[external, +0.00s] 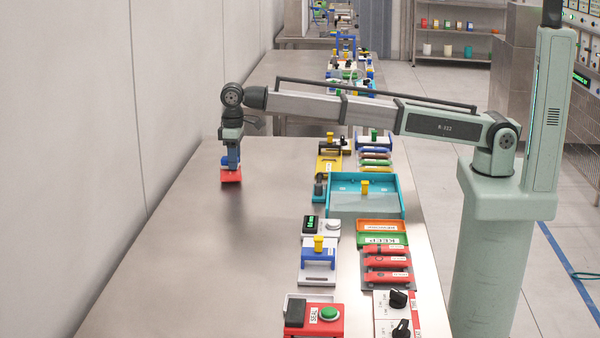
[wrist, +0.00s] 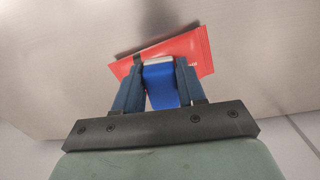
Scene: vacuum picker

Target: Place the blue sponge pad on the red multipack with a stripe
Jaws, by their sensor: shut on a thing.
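The blue sponge pad (wrist: 162,88) is held between the two fingers of my gripper (wrist: 159,66) in the wrist view, with a pale edge at its far end. The red multipack (wrist: 195,51) lies beyond and partly behind the pad and fingertips, tilted across the picture. In the external view my gripper (external: 231,158) points down at the left of the table, with the red multipack (external: 231,176) directly below. Whether pad and pack touch I cannot tell.
The steel table (external: 180,260) is bare around the pack. A teal tray (external: 365,205), red packs (external: 387,262) on a rack, a blue-and-white device (external: 318,262) and a red box with a green button (external: 328,314) line the right side. A wall stands at left.

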